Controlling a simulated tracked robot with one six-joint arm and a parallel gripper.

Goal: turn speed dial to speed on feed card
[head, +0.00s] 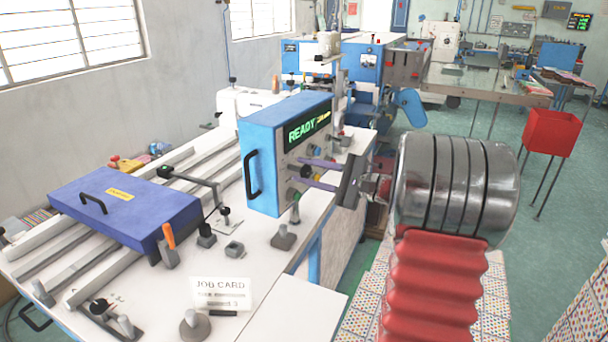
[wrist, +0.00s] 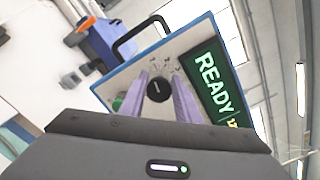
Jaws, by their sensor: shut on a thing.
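The speed dial is a round black knob (wrist: 159,90) with a pale pointer mark, on the grey front panel of a blue control box (head: 285,150).
A green READY display (head: 308,128) is on the box above the knob, and a black handle (head: 252,176) is on its side. Other knobs sit close by on the panel. A dark blue cover (head: 125,207) and several small levers stand on the table at left.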

